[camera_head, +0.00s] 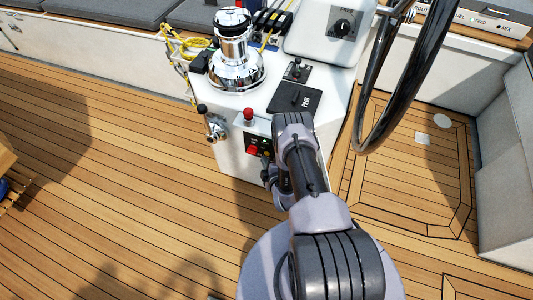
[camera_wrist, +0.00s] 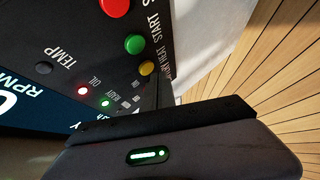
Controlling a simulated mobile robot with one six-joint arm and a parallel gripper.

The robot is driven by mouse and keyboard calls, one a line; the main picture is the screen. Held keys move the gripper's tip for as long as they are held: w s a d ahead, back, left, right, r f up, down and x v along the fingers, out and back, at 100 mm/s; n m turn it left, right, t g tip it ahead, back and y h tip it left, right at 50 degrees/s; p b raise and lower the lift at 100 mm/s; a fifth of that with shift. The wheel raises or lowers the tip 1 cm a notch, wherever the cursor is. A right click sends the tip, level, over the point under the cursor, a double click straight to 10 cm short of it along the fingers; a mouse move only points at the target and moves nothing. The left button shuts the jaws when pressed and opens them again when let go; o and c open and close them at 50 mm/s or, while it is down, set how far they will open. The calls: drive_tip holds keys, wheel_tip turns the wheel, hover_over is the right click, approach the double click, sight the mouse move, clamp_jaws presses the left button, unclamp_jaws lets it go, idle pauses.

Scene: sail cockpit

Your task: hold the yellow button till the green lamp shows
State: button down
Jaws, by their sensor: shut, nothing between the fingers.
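The yellow button (camera_wrist: 147,68) is on a dark engine panel (camera_wrist: 75,40) in the wrist view, below a larger green button (camera_wrist: 134,43). It shows clear of my gripper in the picture; I cannot tell whether they touch. A small green lamp (camera_wrist: 105,104) by the READY label glows green. A red lamp (camera_wrist: 82,91) by OIL also glows.
A large red button (camera_wrist: 115,6) sits above the green one. A winch (camera_head: 235,60) and the steering wheel (camera_head: 375,110) are near.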

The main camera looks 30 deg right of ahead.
drive_tip(key=shift+s+a, duration=0.1)
drive_tip(key=shift+a, duration=0.05)
drive_tip(key=s+a+p, duration=0.1)
drive_tip(key=a, duration=0.1)
drive_tip(key=s+a+p, duration=0.1)
drive_tip(key=s+a, duration=0.1)
drive_tip(key=shift+p, duration=0.35)
drive_tip(key=shift+s, duration=0.15)
idle(0.4)
